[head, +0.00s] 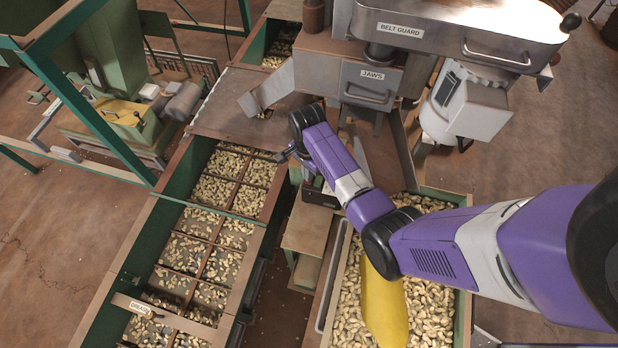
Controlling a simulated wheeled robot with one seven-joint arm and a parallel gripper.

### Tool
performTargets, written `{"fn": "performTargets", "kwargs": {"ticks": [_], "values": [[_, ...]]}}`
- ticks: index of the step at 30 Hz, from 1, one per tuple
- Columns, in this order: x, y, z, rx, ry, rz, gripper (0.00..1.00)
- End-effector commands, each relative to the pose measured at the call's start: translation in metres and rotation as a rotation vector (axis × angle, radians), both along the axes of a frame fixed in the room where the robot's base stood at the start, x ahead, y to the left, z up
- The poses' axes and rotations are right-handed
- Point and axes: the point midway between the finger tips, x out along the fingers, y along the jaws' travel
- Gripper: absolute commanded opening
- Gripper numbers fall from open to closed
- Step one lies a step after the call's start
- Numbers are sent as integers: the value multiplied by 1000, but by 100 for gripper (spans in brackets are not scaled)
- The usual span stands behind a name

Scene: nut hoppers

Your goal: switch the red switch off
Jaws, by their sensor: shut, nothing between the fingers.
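My purple arm reaches from the right edge to the middle of the head view. My gripper (283,157) is small and dark at its end, pointing down and left beside the hopper's edge. It is shut and empty. No red switch can be made out; my arm covers part of the machine front. A dark box (320,196) sits just below my forearm, partly hidden by it. I cannot tell whether it carries the switch.
A grey machine with a "JAWS" panel (371,84) and a "BELT GUARD" cover (450,35) stands at the top. A divided hopper of nuts (262,205) runs along the left. A nut bin (463,312) with a yellow scoop (385,305) lies below my arm. Brown floor is open at far left.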

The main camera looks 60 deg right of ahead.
Motion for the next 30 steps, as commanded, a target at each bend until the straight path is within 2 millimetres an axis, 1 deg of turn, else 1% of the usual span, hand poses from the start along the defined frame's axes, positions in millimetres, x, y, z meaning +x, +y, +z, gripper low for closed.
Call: {"fn": "performTargets", "kwargs": {"ticks": [11, 30], "values": [[0, 0, -1, 0, 0, 0, 0], [0, 0, -10, 0, 0, 0, 0]]}}
